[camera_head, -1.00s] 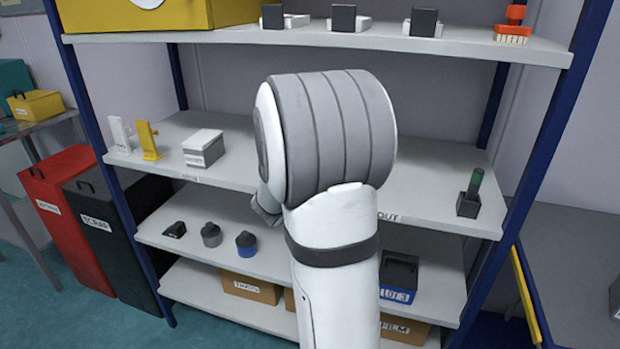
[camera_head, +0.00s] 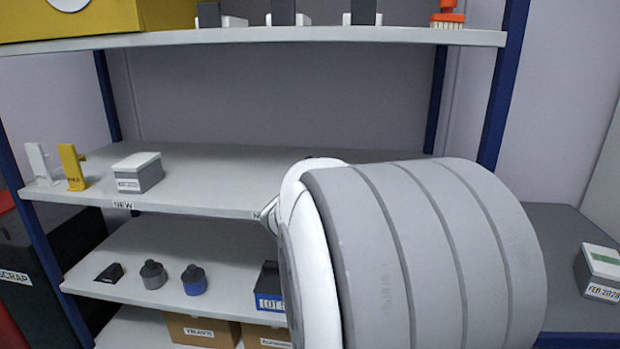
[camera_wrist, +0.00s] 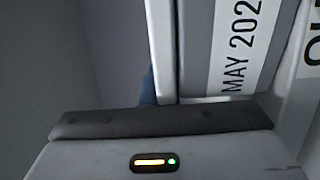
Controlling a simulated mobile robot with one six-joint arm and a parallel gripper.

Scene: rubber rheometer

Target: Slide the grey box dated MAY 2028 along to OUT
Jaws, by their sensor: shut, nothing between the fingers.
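A grey box (camera_wrist: 190,50) with a light top and a white label reading MAY 202 and a cut-off digit fills the upper part of the wrist view. My gripper (camera_wrist: 165,123) is shut and empty, its dark pad across the picture just below the box's near end. I cannot tell whether they touch. A shelf-edge label (camera_wrist: 312,45), of which OU shows, is alongside the box at the right. In the head view my arm hides this box, the OUT label and most of my gripper.
Another grey box (camera_head: 138,175) stands on the same shelf (camera_head: 215,185) above a NEW label, right of a white and a yellow stand (camera_head: 72,167). A box labelled FEB 2028 (camera_head: 600,272) sits on the right-hand table. An upper shelf (camera_head: 300,37) overhangs. The shelf between left box and arm is clear.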

